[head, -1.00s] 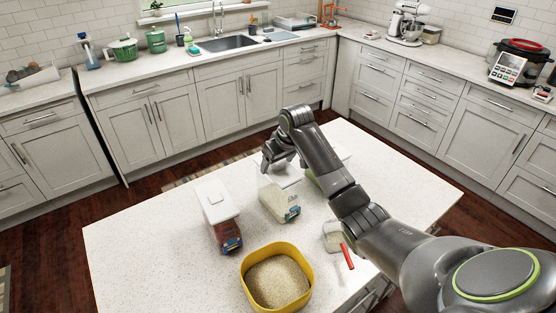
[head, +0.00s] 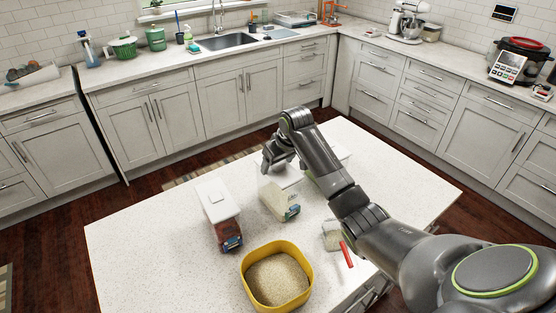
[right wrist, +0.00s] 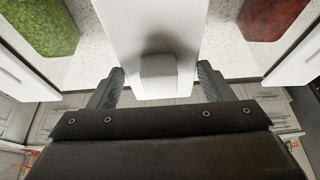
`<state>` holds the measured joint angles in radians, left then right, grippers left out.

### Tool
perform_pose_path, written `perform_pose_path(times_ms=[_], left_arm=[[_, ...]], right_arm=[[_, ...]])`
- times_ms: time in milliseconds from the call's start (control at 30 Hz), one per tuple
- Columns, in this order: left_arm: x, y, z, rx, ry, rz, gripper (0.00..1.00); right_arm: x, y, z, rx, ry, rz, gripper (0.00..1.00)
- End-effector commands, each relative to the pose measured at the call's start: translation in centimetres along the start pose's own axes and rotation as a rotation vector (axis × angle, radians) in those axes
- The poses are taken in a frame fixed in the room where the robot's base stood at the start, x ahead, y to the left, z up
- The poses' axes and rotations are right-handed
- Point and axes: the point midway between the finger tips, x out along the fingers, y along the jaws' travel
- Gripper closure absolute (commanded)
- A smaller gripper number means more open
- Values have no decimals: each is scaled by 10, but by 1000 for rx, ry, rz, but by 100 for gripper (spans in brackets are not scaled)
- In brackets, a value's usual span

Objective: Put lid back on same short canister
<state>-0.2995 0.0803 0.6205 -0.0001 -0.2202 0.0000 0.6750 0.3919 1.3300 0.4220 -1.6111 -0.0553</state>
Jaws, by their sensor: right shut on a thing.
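The short canister (head: 283,207) stands on the island, clear-walled with pale contents and a green mark on its front. My right gripper (head: 278,164) is above its back end, shut on a white lid (head: 284,181). In the right wrist view the lid (right wrist: 150,30) and its square knob (right wrist: 158,75) lie between the fingers of the right gripper (right wrist: 158,88). In the head view the lid is over the canister's top; whether it touches the rim I cannot tell. My left gripper is not in view.
A white-lidded canister with red contents (head: 218,213) stands to the left. Another white-lidded canister is partly hidden behind my right arm. A yellow bowl of grain (head: 278,282) and a red-handled item (head: 346,254) are in front. The island's left side is clear.

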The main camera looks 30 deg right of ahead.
Motion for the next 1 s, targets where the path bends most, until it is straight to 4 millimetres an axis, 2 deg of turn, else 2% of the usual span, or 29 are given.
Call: perform_pose_path(times_ms=[1000], left_arm=[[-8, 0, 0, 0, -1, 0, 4]], right_arm=[[6, 0, 2, -1, 1, 1, 50]])
